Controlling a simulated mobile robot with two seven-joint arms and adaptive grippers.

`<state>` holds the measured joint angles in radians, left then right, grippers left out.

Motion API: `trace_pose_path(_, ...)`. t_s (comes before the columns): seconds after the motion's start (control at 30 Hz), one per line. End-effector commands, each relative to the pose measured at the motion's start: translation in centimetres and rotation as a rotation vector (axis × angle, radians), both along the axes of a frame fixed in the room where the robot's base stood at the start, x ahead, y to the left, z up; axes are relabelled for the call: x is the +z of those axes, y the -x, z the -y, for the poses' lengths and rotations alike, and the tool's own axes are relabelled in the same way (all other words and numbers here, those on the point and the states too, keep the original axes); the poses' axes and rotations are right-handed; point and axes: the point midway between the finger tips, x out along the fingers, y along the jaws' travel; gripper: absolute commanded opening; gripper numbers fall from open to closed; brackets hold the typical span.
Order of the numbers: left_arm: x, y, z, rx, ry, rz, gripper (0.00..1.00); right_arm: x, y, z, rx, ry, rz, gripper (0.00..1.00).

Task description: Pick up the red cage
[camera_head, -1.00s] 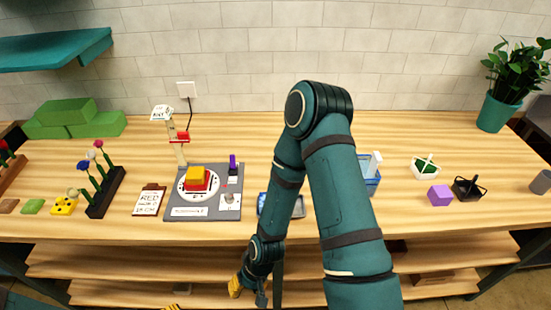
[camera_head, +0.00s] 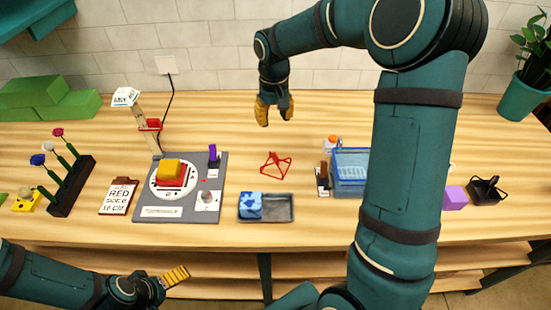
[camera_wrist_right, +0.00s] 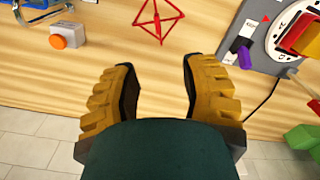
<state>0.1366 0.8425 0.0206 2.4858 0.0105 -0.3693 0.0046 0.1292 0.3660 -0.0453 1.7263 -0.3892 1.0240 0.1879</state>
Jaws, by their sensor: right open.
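The red cage (camera_head: 276,165) is a small wire frame of thin red bars on the bare wood, between the grey turntable board and the blue basket. It also shows in the right wrist view (camera_wrist_right: 158,18) at the top, ahead of the fingertips. My right gripper (camera_head: 273,108) is open and empty above the table, behind the cage and apart from it. Its yellow ridged fingers (camera_wrist_right: 158,72) are spread wide in the wrist view. My left gripper (camera_head: 172,278) is at the lower left, in front of the table edge; its opening is unclear.
The grey board (camera_head: 150,205) with red and yellow blocks lies left of the cage. A dark tray (camera_head: 280,208) with a blue patterned block is in front. A blue basket (camera_head: 350,180) stands to the right, beside an orange-topped item (camera_head: 332,143). Wood around the cage is clear.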

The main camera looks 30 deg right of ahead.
Motion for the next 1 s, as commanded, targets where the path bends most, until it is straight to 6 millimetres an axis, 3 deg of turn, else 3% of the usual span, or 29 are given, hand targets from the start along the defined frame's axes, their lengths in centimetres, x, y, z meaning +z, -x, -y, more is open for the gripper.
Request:
trace_pose_path(0.03,-1.7,0.0,0.0,0.001,-0.002,-0.001,1.00,-1.6,0.0,0.0,0.001,0.000,0.001,0.44)
trace_pose_path(0.2,-3.0,0.0,0.1,0.002,-0.005,-0.001,1.00,-2.8,0.0,-0.1,0.001,-0.001,0.001,0.44)
trace_pose_path(0.37,-3.3,0.1,0.1,0.001,-0.005,-0.001,1.00,-4.4,0.0,-0.1,0.001,-0.001,-0.002,0.44)
trace_pose_path(0.7,-3.9,0.3,0.2,-0.005,-0.003,-0.006,1.00,-10.3,0.1,-0.1,0.002,-0.001,-0.001,0.44)
trace_pose_path(1.0,-4.1,0.4,0.2,-0.007,-0.002,-0.009,1.00,-12.5,0.4,0.0,0.001,-0.001,-0.002,0.44)
